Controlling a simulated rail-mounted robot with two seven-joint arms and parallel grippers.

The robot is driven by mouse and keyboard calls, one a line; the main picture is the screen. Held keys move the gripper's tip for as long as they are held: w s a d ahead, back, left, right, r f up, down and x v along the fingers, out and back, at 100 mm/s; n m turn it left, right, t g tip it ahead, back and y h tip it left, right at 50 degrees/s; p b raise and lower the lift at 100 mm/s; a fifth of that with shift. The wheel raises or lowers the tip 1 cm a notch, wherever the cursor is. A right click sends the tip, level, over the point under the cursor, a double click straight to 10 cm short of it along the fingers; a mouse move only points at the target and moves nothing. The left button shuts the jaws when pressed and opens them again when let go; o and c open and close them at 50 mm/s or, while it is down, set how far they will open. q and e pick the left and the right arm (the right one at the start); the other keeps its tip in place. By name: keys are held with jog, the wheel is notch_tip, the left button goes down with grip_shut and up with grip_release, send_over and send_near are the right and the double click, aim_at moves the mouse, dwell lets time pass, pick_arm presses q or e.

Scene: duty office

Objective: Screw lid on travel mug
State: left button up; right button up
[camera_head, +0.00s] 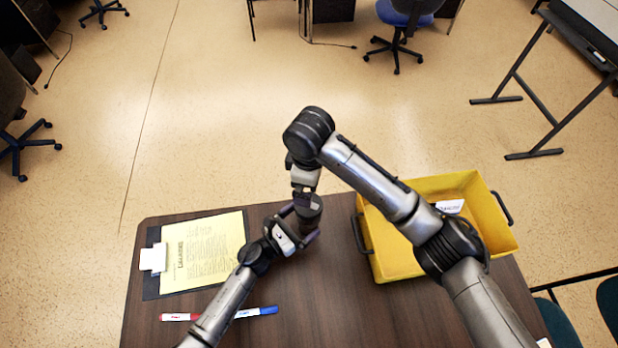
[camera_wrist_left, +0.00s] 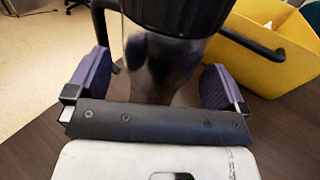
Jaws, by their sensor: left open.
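The travel mug (camera_wrist_left: 150,75) stands on the table, with a shiny body and a black lid (camera_wrist_left: 178,16) at its top in the left wrist view. In the head view its dark upper part (camera_head: 311,213) shows near the table's far edge. My left gripper (camera_head: 298,223) is open, with its purple-padded fingers on either side of the mug body and gaps showing beside it. My right gripper (camera_head: 305,188) is directly above the mug, pointing down at the lid. Its fingertips are largely hidden, so I cannot tell whether it grips the lid, nor whether the lid is seated.
A yellow crate (camera_head: 503,239) with black handles stands on the right, partly behind my right arm. A clipboard (camera_head: 151,285) with yellow paper lies on the left. A red marker (camera_head: 178,317) and a blue marker (camera_head: 257,312) lie near my left forearm. The table's front middle is clear.

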pick_arm(q)
jog(key=v, duration=1.1)
jog(key=shift+s+a, duration=0.15)
